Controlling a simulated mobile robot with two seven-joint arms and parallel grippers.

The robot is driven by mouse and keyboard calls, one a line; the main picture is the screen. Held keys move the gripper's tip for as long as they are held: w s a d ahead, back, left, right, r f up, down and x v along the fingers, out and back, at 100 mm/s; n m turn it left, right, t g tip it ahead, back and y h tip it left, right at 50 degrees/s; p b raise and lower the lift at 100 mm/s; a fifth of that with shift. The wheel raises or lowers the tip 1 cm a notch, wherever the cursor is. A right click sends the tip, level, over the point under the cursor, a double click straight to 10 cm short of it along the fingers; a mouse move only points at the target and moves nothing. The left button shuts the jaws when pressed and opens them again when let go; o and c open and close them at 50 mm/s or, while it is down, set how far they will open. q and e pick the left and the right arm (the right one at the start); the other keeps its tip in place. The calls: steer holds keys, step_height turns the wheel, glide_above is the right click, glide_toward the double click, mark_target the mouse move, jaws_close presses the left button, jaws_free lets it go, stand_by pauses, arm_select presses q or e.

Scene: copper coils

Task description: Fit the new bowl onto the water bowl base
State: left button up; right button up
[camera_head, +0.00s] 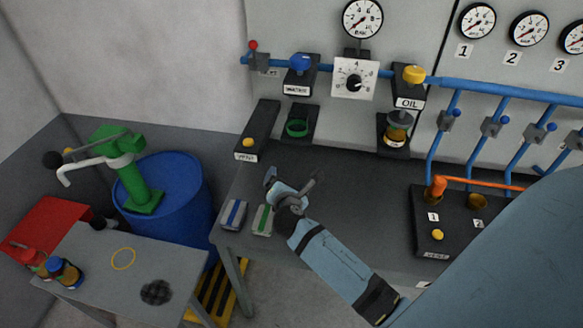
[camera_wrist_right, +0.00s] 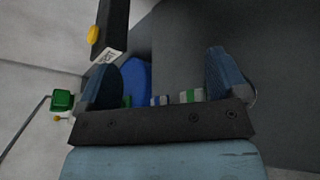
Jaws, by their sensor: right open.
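The water unit (camera_head: 300,75), a dark block with a blue knob, sits on the blue pipe at the back wall. Below it is a dark bracket with a green ring (camera_head: 297,127); no bowl shows there. I cannot tell for certain which thing is the new bowl. My right gripper (camera_head: 293,182) is open and empty above the bench, in front of the green ring. Its two fingers also show in the wrist view (camera_wrist_right: 163,65). My left gripper is out of view.
Two small striped boxes, blue (camera_head: 234,214) and green (camera_head: 263,219), lie at the bench's front edge. The oil unit (camera_head: 408,88) has an amber bowl (camera_head: 396,131) below it. A vent block (camera_head: 258,130), blue drum (camera_head: 190,195) and green hand pump (camera_head: 137,180) stand left. Mid-bench is clear.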

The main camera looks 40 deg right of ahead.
steer(key=s+a+f+m+y, duration=0.3)
steer(key=s+a+m, duration=0.2)
steer(key=s+m, duration=0.1)
steer(key=s+a+f+m+g+y, duration=0.1)
steer(key=s+a+f+m+y, duration=0.3)
steer(key=s, duration=0.5)
steer(key=s+a+f+m+y, duration=0.4)
steer(key=s+a+m, duration=0.2)
steer(key=s+m, duration=0.2)
steer(key=shift+m+g, duration=0.3)
steer(key=shift+m, duration=0.2)
steer(key=shift+o, duration=0.2)
steer(key=shift+a, duration=0.1)
